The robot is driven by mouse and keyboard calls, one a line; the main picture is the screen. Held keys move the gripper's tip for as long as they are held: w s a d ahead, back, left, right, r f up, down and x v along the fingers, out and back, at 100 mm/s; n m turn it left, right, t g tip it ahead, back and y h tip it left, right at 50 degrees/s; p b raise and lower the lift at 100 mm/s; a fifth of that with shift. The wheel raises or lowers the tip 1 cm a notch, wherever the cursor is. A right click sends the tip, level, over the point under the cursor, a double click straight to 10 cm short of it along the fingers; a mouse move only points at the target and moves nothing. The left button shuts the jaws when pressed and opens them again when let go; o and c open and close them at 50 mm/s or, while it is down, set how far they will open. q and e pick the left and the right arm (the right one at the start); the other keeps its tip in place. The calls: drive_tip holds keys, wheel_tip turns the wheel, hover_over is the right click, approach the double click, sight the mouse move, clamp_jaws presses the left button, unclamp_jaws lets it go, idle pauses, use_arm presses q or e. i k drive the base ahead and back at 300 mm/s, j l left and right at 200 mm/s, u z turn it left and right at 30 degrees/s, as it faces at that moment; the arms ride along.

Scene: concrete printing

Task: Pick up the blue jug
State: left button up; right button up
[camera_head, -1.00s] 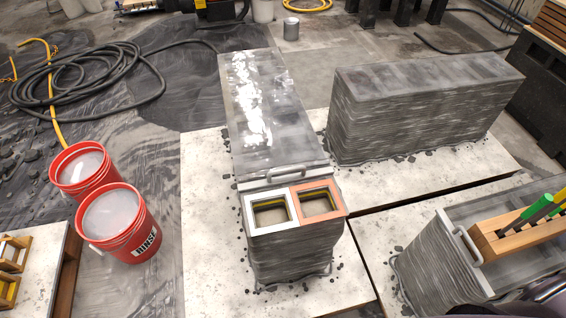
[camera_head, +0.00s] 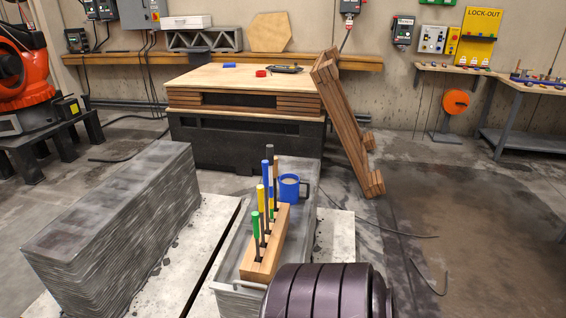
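The blue jug (camera_head: 289,188) stands upright on the far part of a grey layered concrete block (camera_head: 228,268), with its handle to the right. A wooden holder (camera_head: 262,262) with several coloured-handled tools stands on the same block, on the near side of the jug, and the tools rise close to the jug's left side. Neither of my grippers is in view. A dark ringed part, apparently one of my arm links, covers the near end of the block at the bottom.
A long concrete block (camera_head: 118,215) lies to the left, across a narrow gap between slabs. Behind stands a wooden-topped workbench (camera_head: 240,78). A tall wooden frame (camera_head: 345,120) leans right of the jug. An orange robot arm (camera_head: 20,75) stands far left. The right floor is mostly open.

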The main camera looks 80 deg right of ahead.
sight(289, 183)
drive_tip(key=z, duration=2.5)
drive_tip(key=u, duration=1.85)
drive_tip(key=z, duration=1.85)
drive_tip(key=k+l, duration=0.1)
drive_tip(key=l, duration=0.55)
drive_tip(key=k+l, duration=0.1)
drive_tip(key=l, duration=0.55)
